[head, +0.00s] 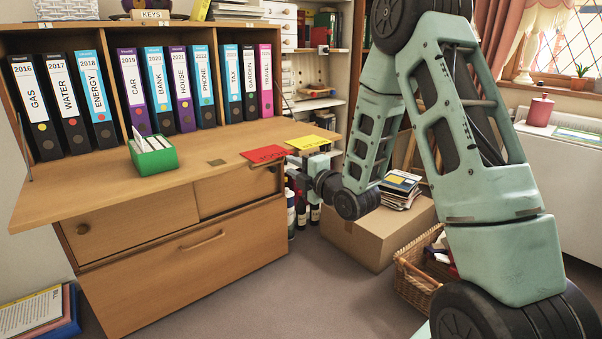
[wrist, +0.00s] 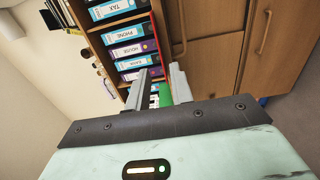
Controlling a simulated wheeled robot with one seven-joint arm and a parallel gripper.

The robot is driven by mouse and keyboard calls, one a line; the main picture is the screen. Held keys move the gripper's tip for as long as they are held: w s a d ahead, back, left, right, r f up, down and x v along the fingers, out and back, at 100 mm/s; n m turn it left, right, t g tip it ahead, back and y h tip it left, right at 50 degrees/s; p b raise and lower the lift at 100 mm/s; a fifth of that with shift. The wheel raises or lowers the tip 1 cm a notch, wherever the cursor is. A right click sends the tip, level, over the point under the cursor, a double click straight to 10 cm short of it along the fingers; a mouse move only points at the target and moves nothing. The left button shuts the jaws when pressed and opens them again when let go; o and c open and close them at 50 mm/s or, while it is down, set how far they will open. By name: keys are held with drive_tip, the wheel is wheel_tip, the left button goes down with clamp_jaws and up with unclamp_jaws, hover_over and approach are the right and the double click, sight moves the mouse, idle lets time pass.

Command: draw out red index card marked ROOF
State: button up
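A red card (head: 266,154) lies flat near the right front edge of the lowered wooden flap (head: 205,185). Its dark lettering is too small to read surely. A yellow card (head: 308,142) lies just right of it. My gripper (head: 294,172) is at the flap's right edge, just beside and below the cards, pointing left. The wrist view shows its two fingers (wrist: 161,85) apart, with a gap between them. A red strip (wrist: 155,42) shows beyond the fingertips, probably the red card edge-on. I cannot tell whether the fingers straddle it.
A green box (head: 153,158) of white cards stands on the flap; its green shows in the wrist view (wrist: 165,95). Labelled binders (head: 130,90) line the shelf behind. Bottles (head: 300,210), a cardboard box (head: 375,230) and a wicker basket (head: 418,280) stand on the floor right of the bureau.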

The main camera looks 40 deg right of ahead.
drive_tip(key=w, duration=0.7)
drive_tip(key=shift+w+a, duration=0.15)
drive_tip(key=shift+w, duration=0.15)
clamp_jaws()
drive_tip(key=s+b, duration=0.2)
drive_tip(key=s, duration=0.4)
idle(1.1)
